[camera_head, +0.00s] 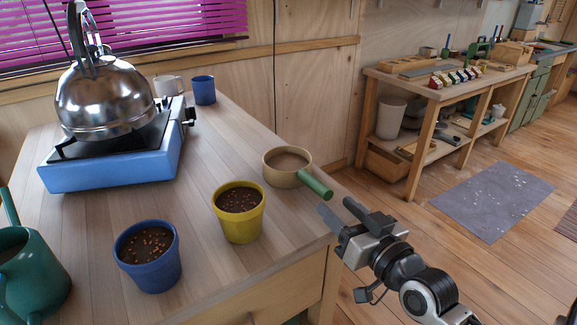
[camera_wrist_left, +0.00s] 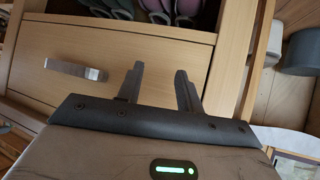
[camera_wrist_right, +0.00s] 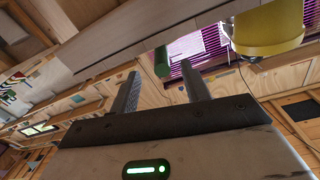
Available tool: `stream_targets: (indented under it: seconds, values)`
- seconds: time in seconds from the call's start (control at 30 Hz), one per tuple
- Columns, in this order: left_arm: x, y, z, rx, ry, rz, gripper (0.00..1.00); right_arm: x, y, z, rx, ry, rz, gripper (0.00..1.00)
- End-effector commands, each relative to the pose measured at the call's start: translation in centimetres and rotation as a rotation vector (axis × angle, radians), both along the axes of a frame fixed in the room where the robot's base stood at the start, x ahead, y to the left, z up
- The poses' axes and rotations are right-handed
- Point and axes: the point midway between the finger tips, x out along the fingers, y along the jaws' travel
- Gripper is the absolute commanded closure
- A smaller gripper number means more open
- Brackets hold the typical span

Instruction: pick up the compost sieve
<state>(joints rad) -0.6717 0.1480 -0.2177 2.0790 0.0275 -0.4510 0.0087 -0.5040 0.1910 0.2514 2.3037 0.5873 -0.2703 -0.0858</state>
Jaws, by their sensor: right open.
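The compost sieve (camera_head: 287,158) is a round tan-rimmed sieve with a green handle (camera_head: 316,186). It lies near the right edge of the wooden table, its handle pointing towards the lower right over the edge. My right gripper (camera_head: 338,210) is open and empty, just beyond the handle's end and apart from it. In the right wrist view the green handle (camera_wrist_right: 161,62) shows beyond the gap between the open fingers (camera_wrist_right: 159,78); the sieve's round part is not clear there. My left gripper (camera_wrist_left: 160,72) is open and empty in front of a wooden drawer, outside the head view.
A yellow pot (camera_head: 238,222) and a blue pot (camera_head: 148,266) of soil stand near the sieve on the table (camera_head: 200,130). A kettle (camera_head: 105,98) sits on a blue stove (camera_head: 112,172). A green watering can (camera_head: 28,275) is at left. A workbench (camera_head: 425,96) stands behind.

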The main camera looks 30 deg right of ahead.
Motion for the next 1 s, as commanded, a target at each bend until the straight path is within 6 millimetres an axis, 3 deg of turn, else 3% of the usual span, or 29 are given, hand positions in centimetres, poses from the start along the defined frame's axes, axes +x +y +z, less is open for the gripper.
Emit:
stream_targets:
  seconds: [0.1, 0.37, 0.63, 0.93, 1.0]
  values:
    - [0.0, 0.1, 0.1, 0.006, 0.004, -0.002, 0.64, 1.9, 0.0, 0.1, 0.001, -0.002, 0.000, 0.53]
    - [0.1, 0.1, 0.5, 0.012, -0.001, -0.006, 0.64, 3.8, 0.1, 0.2, 0.001, 0.000, 0.000, 0.53]
    - [0.0, 0.2, 0.7, 0.020, 0.005, -0.006, 0.64, 7.6, 0.3, 0.5, 0.000, 0.001, 0.000, 0.53]
    - [0.0, 0.3, 0.4, 0.021, 0.008, -0.006, 0.64, 8.1, 0.3, 0.3, 0.000, 0.002, 0.000, 0.53]
    - [0.0, 0.3, 0.5, 0.021, 0.008, -0.006, 0.64, 8.1, 0.3, 0.3, 0.000, 0.002, 0.000, 0.70]
